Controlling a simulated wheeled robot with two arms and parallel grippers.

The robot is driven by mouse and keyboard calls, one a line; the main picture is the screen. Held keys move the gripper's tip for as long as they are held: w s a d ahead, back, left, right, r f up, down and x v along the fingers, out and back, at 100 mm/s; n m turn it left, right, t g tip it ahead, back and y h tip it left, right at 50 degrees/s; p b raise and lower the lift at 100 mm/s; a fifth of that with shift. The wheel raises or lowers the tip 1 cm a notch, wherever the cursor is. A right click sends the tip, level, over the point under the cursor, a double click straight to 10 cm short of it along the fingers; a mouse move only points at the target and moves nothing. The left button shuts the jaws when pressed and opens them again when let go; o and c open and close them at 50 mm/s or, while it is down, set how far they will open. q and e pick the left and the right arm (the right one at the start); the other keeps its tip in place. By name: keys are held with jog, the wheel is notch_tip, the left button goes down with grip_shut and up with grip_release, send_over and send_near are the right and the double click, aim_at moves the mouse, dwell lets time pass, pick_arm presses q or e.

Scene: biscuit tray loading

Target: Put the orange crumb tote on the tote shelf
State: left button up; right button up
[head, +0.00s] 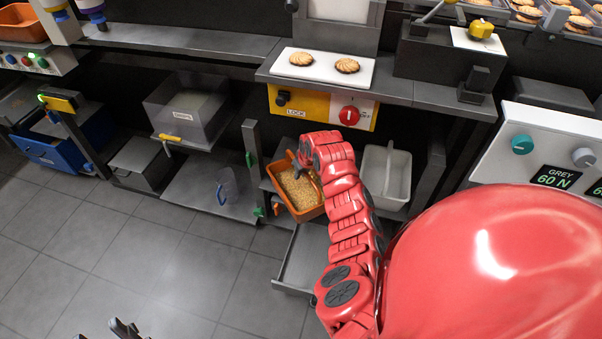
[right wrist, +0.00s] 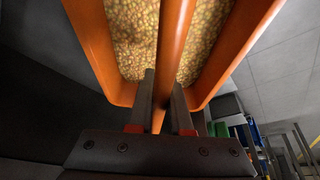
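The orange crumb tote (head: 312,213) is an open tub full of tan crumbs, in the low bay under the counter in the head view. It looks slightly turned there; I cannot tell whether it rests on the surface below. In the right wrist view the tote (right wrist: 92,45) fills the top, with an orange bar handle across its middle. My right gripper (right wrist: 165,100) has one finger on each side of this handle and appears shut on it. My red right arm hides the tote's right side in the head view. My left gripper (head: 125,328) is partly visible at the bottom edge, away from the tote.
A white tote (head: 398,178) stands right of the orange one. A grey post (head: 251,150) stands left of it. A grey low platform (head: 303,262) juts over the floor. The counter above carries biscuits on a white board (head: 322,70).

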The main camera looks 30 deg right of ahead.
jog(key=o, duration=0.5)
jog(key=shift+c, duration=0.2)
jog(key=p+v, duration=0.3)
jog(key=v, duration=0.8)
jog(key=shift+w+r+p, duration=0.1)
jog(key=shift+r+p, duration=0.1)
jog(key=shift+p, duration=0.15)
jog(key=shift+s+r, duration=0.3)
jog(key=shift+r, duration=0.1)
jog(key=shift+w, duration=0.1)
